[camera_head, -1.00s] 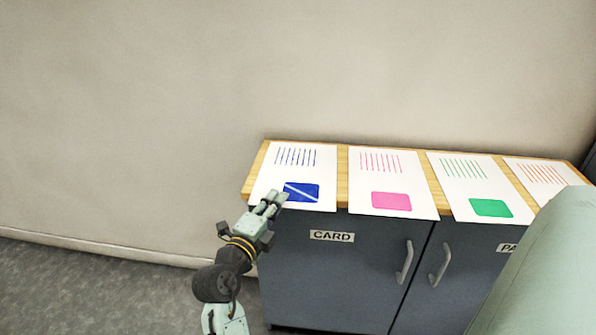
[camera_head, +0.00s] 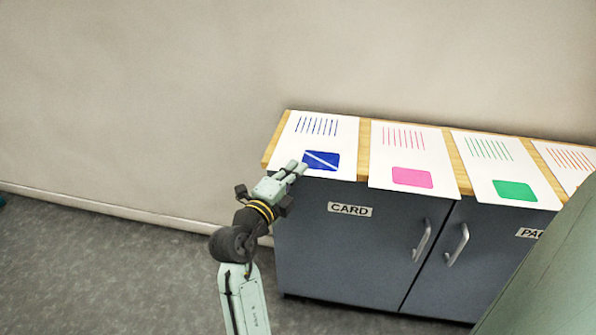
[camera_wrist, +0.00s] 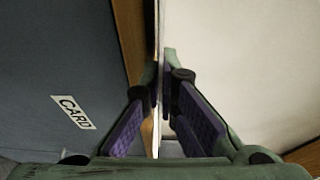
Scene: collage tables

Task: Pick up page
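The page with blue lines and a blue block crossed by a pale diagonal (camera_head: 334,143) lies flat at the left end of the cabinet top, its near edge over the front edge. My gripper (camera_head: 297,169) is at that near edge, by the blue block's lower left. In the wrist view the page shows edge-on as a thin pale strip (camera_wrist: 157,30) running between the fingers. The fingertips (camera_wrist: 159,72) are drawn together on either side of it, shut on the page. The exact contact is hard to see.
Pages with pink (camera_head: 405,150), green (camera_head: 490,160) and orange (camera_head: 568,158) marks lie to the right. The grey cabinet (camera_head: 330,250) carries a CARD label (camera_head: 350,209) and door handles (camera_head: 422,240). A wall (camera_head: 180,90) stands behind.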

